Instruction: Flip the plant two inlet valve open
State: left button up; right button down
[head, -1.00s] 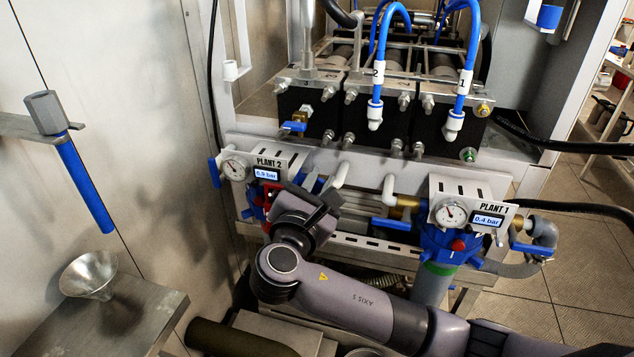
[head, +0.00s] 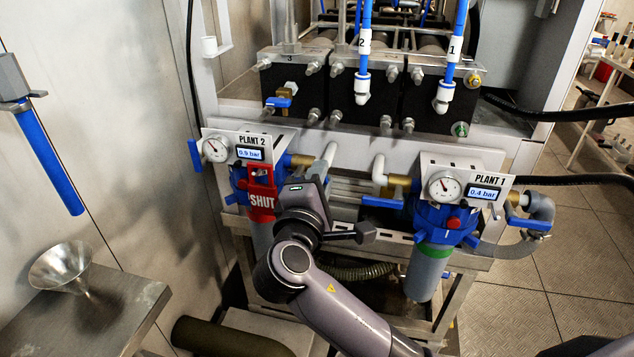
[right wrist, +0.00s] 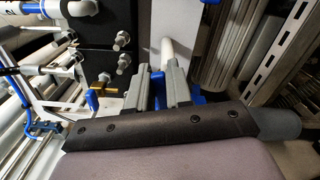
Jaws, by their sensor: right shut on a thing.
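The Plant 2 unit (head: 234,143) has a round gauge, a small bar display and a blue filter head. A red SHUT tag (head: 262,201) hangs on its front. One blue handle (head: 194,155) shows at its left side. My right gripper (head: 306,192) is at the right side of the Plant 2 unit, and its body hides the fingertips in the head view. In the right wrist view, my fingers (right wrist: 167,88) are closed around a blue valve handle (right wrist: 158,84) below a white pipe. Most of that handle is hidden. My left gripper is out of view.
The Plant 1 unit (head: 467,185) stands to the right, with a blue handle (head: 383,201) at its left. A slotted metal rail and white pipes lie close to my right gripper. A metal funnel (head: 62,268) sits on a shelf at left.

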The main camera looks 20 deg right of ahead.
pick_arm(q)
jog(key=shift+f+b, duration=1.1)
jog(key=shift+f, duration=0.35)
pick_arm(e)
jog(key=shift+f+m, duration=0.35)
jog(key=shift+m, duration=0.4)
jog(key=shift+f+m, duration=0.35)
jog(key=shift+m, duration=0.4)
jog(key=c, duration=1.1)
grip_release()
jog(key=shift+s, duration=0.1)
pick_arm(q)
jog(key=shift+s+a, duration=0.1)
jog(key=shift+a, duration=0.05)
